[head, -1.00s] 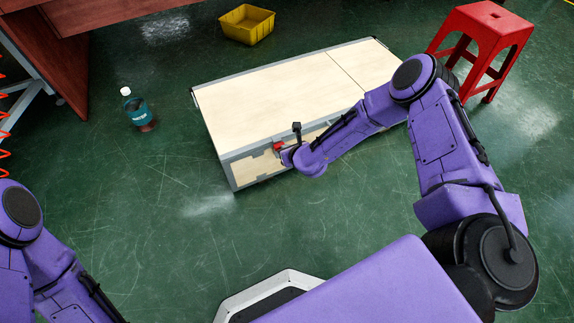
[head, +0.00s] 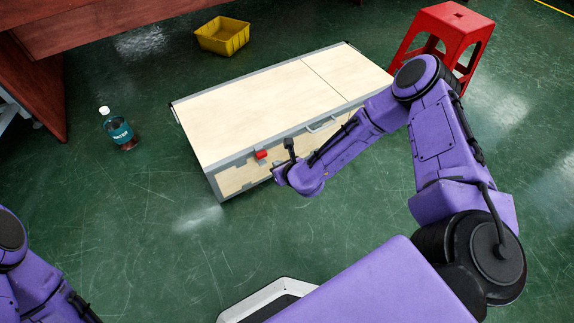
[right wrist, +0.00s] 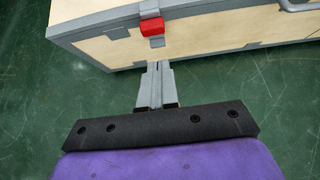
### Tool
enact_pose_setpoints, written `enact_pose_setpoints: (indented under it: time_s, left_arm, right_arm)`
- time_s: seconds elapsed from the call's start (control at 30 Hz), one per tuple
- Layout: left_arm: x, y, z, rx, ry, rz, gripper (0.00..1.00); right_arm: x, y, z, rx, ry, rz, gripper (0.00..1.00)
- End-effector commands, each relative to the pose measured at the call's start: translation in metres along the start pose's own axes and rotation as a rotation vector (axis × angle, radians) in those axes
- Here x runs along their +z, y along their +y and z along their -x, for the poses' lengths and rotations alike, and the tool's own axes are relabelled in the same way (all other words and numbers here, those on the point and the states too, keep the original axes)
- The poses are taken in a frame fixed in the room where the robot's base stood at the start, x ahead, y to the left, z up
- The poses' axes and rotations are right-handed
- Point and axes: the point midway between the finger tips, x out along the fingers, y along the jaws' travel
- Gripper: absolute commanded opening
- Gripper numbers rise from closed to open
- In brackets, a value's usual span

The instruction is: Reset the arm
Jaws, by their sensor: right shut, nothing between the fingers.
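My right arm reaches in from the right in the head view. Its gripper (head: 276,173) is low in front of the long side of a pale wooden case with grey metal edges (head: 270,95). In the right wrist view the gripper fingers (right wrist: 156,75) are together with nothing between them. They point at the case's lower front, below a red latch (right wrist: 152,27). The latch also shows in the head view (head: 262,155), apart from the gripper. Only part of my left arm shows at the lower left; its gripper is out of view.
A red stool (head: 428,30) stands behind my right arm. A yellow bin (head: 222,36) lies beyond the case. A bottle (head: 118,130) stands on the floor left of the case. A reddish-brown table (head: 90,28) is at the upper left. The green floor before the case is clear.

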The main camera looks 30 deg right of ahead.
Motion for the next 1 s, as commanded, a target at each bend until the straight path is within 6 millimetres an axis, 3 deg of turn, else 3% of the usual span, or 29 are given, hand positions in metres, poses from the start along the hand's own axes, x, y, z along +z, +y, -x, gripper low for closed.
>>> enact_pose_setpoints:
  time_s: [0.03,0.1,0.23,0.57,0.67,0.8,0.87,1.0]
  left_arm:
    - [-0.004,-0.001,0.009,-0.001,0.001,-0.001,0.94]
    - [-0.006,-0.002,0.014,-0.001,0.000,-0.001,0.94]
    - [-0.008,-0.002,0.018,-0.001,0.000,-0.001,0.94]
    - [-0.007,-0.002,0.018,-0.001,0.000,-0.001,0.94]
    - [-0.007,-0.002,0.018,-0.001,0.000,-0.001,0.94]
    - [-0.007,-0.002,0.018,-0.001,0.000,-0.001,0.94]
    - [-0.007,-0.002,0.018,-0.001,0.000,-0.001,0.94]
    - [-0.008,-0.002,0.018,-0.001,0.000,-0.001,0.94]
  right_arm:
    - [0.005,0.000,0.016,0.001,0.003,-0.003,0.00]
    - [0.006,0.000,0.030,0.002,0.002,-0.001,0.00]
    - [0.006,0.001,0.047,0.001,0.001,0.001,0.00]
    - [0.004,0.000,0.053,-0.001,0.001,0.001,0.00]
    - [0.004,0.000,0.053,-0.002,0.001,0.071,0.00]
    - [-0.009,-0.002,0.058,-0.010,0.045,0.441,0.00]
    - [-0.032,0.003,0.068,0.015,0.106,0.697,0.00]
    - [-0.100,0.014,0.101,0.154,0.260,1.320,0.00]
